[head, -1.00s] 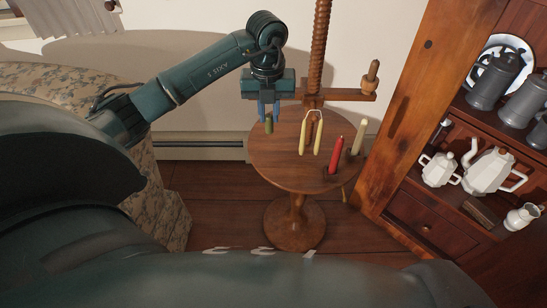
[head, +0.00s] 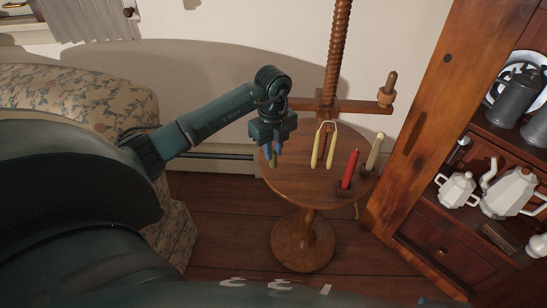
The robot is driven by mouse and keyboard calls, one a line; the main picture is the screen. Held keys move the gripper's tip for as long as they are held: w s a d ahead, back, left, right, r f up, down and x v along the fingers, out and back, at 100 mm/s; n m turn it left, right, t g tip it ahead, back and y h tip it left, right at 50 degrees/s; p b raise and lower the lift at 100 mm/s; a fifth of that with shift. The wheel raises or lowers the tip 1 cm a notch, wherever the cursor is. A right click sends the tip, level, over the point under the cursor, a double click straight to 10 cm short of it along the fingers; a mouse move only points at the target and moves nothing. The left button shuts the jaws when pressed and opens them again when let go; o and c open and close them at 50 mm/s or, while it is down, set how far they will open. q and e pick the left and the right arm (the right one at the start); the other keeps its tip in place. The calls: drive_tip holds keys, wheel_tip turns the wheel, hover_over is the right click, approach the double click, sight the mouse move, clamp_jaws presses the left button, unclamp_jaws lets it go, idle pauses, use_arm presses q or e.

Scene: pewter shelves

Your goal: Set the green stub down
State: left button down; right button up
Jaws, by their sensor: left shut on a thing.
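My left gripper (head: 272,151) is shut on the green stub (head: 273,162), a short green candle piece. It holds the stub at the left edge of the round wooden table (head: 300,192). I cannot tell whether the stub touches the tabletop. My right gripper is not in view.
A wooden screw post (head: 338,50) rises behind. A cabinet (head: 425,120) with pewter and white pots is right; a patterned armchair (head: 75,95) is left.

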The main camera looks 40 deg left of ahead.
sight(273, 166)
use_arm(q)
drive_tip(key=shift+f, duration=1.4)
drive_tip(key=shift+f, duration=0.15)
drive_tip(key=c, duration=1.3)
unclamp_jaws()
drive_tip(key=shift+c, duration=0.2)
